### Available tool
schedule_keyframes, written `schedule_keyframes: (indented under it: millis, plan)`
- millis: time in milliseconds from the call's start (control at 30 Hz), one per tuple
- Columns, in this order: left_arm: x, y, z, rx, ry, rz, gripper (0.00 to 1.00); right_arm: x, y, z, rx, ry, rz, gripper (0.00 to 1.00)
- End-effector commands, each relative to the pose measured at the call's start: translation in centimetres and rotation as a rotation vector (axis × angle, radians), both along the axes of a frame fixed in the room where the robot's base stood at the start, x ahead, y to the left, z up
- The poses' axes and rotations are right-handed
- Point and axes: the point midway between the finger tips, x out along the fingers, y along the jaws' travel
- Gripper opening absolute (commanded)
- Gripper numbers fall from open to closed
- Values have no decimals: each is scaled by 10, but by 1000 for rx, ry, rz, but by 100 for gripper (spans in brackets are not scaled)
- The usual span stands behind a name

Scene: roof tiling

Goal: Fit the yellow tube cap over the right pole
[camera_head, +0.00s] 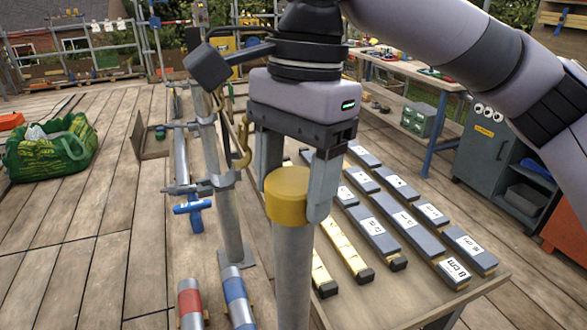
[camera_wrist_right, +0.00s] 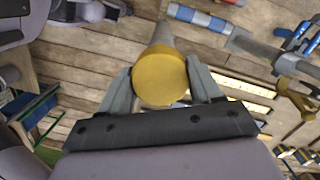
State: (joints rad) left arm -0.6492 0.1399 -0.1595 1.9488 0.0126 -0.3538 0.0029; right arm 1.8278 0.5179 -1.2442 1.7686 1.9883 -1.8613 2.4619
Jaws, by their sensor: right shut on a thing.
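The yellow tube cap (camera_head: 288,195) is between the fingers of my right gripper (camera_head: 293,190), which is shut on it. The cap sits at the top of a grey upright pole (camera_head: 292,275) and looks in line with it. Whether it is fully seated cannot be told. In the right wrist view the round cap top (camera_wrist_right: 160,80) lies between both fingers (camera_wrist_right: 160,88), with the pole (camera_wrist_right: 162,35) running away behind it. Another grey pole (camera_head: 225,190) with clamps stands to the left. My left gripper is not in view.
A low table (camera_head: 440,305) right of the pole bears rows of grey and yellow labelled blocks (camera_head: 385,210). Red-banded (camera_head: 191,303) and blue-banded (camera_head: 237,298) tubes are at the front. A green bag (camera_head: 50,148) lies left, and a grey cabinet (camera_head: 490,150) stands right. The left wooden floor is mostly clear.

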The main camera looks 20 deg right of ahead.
Motion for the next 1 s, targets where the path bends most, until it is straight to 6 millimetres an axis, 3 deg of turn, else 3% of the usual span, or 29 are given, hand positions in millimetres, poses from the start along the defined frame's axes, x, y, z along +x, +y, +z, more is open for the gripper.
schedule_keyframes:
  millis: [433, 467, 533, 833, 1000]
  plan:
    - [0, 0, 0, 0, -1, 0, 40, 0, 0, -3, 0, 0, 0, 35]
    - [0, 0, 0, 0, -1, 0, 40, 0, 0, -3, 0, 0, 0, 70]
    - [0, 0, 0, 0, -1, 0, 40, 0, 0, -3, 0, 0, 0, 93]
    - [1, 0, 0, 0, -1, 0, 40, 0, 0, -2, 0, 0, 0, 93]
    - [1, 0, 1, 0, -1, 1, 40, 1, -2, 16, 2, -2, -1, 93]
